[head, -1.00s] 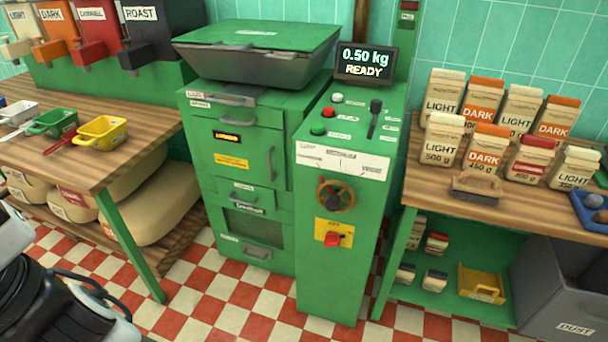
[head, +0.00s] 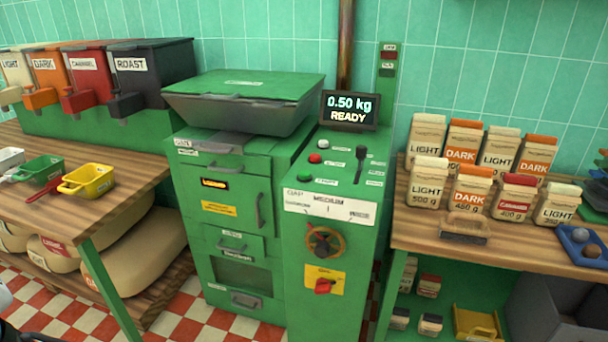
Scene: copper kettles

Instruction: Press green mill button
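The green mill (head: 240,215) stands in the middle of the head view with its lid shut. Its control column (head: 325,245) is on the right side. On the column's sloped top, the green button (head: 304,178) sits lowest, below a red button (head: 315,158) and a white button (head: 323,144). A dark lever (head: 361,160) stands to their right. The display (head: 350,110) reads "0.50 kg READY". My gripper is not in view; only a bit of my own body shows at the lower left edge.
A wooden table (head: 130,160) on the left holds dispensers (head: 100,75) and scoops (head: 88,179), with sacks (head: 140,255) below. A right-hand table (head: 420,225) holds several coffee bags (head: 470,185), a brush (head: 465,227) and a blue tray (head: 585,250). Checkered floor (head: 190,315) is open in front.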

